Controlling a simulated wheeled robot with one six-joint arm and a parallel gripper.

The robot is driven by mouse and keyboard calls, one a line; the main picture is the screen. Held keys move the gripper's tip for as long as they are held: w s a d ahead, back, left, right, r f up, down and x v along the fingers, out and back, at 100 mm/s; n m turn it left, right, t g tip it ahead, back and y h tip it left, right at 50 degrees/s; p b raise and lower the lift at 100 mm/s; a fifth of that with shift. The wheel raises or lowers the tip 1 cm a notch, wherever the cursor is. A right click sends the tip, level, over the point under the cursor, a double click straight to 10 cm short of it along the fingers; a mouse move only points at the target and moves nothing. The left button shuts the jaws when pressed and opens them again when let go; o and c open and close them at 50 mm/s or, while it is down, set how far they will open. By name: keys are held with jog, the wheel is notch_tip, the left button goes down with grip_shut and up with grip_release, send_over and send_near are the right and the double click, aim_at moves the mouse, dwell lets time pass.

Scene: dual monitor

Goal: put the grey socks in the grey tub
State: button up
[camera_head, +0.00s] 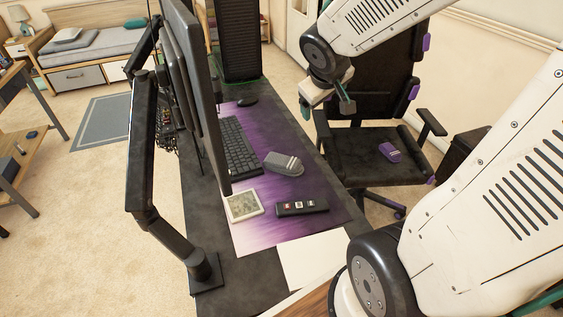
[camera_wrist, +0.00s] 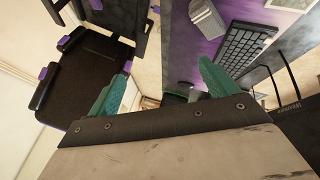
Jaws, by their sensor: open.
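The grey socks (camera_head: 284,163), a folded bundle with pale stripes, lie on the purple desk mat to the right of the keyboard. They also show at the top of the wrist view (camera_wrist: 207,18). My gripper (camera_head: 328,108) is above the right edge of the desk, near the chair, apart from the socks. In the wrist view its teal fingers are spread wide with nothing held between them (camera_wrist: 162,82). I cannot make out a grey tub in either view.
The desk mat (camera_head: 265,228) also holds a keyboard (camera_head: 238,148), a black remote (camera_head: 302,207) and a framed picture (camera_head: 243,204). Monitors (camera_head: 203,85) rise on the left. A dark chair (camera_head: 372,160) with a purple bundle (camera_head: 390,151) stands right. White paper (camera_head: 312,262) lies in front.

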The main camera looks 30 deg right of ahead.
jog(key=w+d+f+n+t, duration=0.1)
jog(key=w+d+f+n, duration=0.15)
jog(key=w+f, duration=0.2)
jog(key=n+t+y, duration=0.2)
jog(key=n+y, duration=0.1)
jog(key=y, duration=0.3)
send_near(285, 160)
jog(key=w+d+r, duration=0.3)
jog(key=w+d, duration=0.1)
jog(key=f+y, duration=0.1)
jog(key=s+a+f+y, duration=0.1)
jog(key=f, duration=0.1)
jog(key=s+a+f+n+y, duration=0.1)
jog(key=f, duration=0.1)
jog(key=shift+s+a+g, duration=0.1)
jog(key=shift+a+g, duration=0.15)
jog(key=shift+g, duration=0.15)
jog(key=shift+a+f+y, duration=0.25)
jog(key=shift+f+y, duration=0.05)
jog(key=shift+y, duration=0.1)
jog(key=x, duration=0.7)
jog(key=shift+w+d+f, duration=0.1)
jog(key=shift+w+d, duration=0.2)
jog(key=c, duration=1.1)
jog(key=shift+c, duration=0.3)
